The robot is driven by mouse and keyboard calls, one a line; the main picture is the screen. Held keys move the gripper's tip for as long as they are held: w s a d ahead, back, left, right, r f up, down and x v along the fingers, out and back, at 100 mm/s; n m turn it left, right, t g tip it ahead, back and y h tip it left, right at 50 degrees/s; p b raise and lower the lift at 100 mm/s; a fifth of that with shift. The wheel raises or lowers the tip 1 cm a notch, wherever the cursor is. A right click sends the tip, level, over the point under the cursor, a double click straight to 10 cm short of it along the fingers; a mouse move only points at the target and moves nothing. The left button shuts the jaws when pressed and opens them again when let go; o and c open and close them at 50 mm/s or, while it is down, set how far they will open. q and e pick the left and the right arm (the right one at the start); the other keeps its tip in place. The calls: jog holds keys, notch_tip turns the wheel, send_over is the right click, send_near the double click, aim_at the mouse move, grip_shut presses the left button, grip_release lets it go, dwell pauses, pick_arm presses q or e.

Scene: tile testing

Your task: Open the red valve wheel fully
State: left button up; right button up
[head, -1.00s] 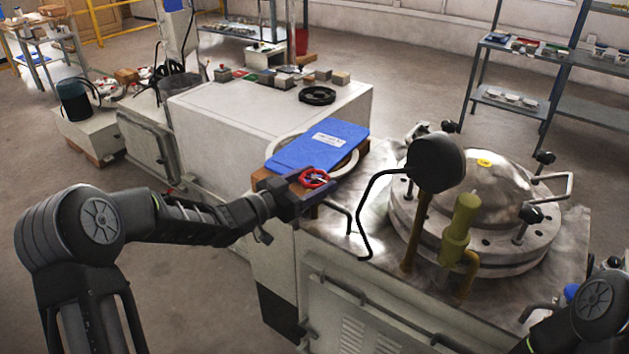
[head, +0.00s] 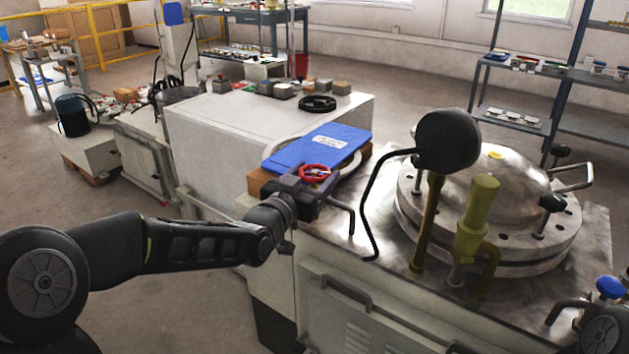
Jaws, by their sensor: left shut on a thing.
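The red valve wheel (head: 315,170) is a small red ring at the left edge of the steel worktop, in front of a blue folder. My left gripper (head: 312,180) is at the wheel and shut on it. Its dark body covers the near side of the wheel, and the fingertips are hard to make out. Of my right arm only a dark joint shows at the bottom right corner; its gripper is out of view.
A blue folder (head: 318,148) lies just behind the wheel. A bent black rod with a round black head (head: 447,141) stands to the right, before the domed steel vessel (head: 490,185). An olive valve (head: 477,220) stands in front of the vessel.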

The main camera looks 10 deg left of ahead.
pick_arm(q)
jog(key=shift+r, duration=0.1)
jog(key=o, duration=1.4)
jog(key=shift+s, duration=0.15)
jog(key=v, duration=0.7)
jog(key=shift+s, duration=0.3)
